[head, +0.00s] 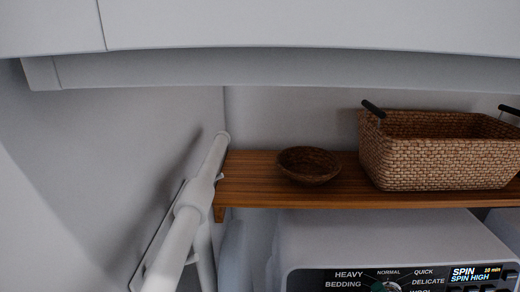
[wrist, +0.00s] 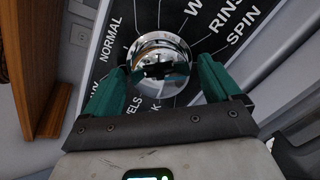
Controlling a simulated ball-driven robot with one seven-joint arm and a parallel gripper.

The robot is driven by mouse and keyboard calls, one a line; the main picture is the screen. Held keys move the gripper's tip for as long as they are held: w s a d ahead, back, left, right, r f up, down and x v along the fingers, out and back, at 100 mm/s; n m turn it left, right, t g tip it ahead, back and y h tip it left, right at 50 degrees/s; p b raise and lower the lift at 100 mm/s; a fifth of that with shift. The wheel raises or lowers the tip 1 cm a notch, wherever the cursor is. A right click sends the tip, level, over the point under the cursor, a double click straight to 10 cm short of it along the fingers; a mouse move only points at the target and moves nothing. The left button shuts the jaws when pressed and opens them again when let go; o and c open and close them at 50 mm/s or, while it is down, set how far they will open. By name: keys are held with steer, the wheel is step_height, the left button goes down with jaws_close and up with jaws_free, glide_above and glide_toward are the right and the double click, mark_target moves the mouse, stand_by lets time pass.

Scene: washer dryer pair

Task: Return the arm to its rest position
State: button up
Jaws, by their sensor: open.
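In the wrist view, my gripper (wrist: 160,68) is open. Its two teal fingers stand on either side of a round chrome dial (wrist: 163,52), with the dial's face between their tips. I cannot tell whether either finger touches the dial. The dial sits on a dark control panel (wrist: 215,22) with white lettering such as NORMAL, RINSE and SPIN. The panel also shows at the bottom of the head view (head: 345,276). There the dial area is at the lower edge, and my gripper is not clearly seen.
A wooden shelf (head: 260,190) runs above the washer (head: 320,235). A pale overhang (head: 300,68) spans the top. A white jointed tube (head: 190,205), of unclear origin, rises at left.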

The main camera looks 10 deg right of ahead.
steer(key=b+v, duration=0.2)
steer(key=v, duration=0.8)
steer(key=p+x, duration=0.2)
steer(key=x, duration=0.8)
steer(key=shift+n, duration=0.4)
steer(key=shift+n, duration=0.4)
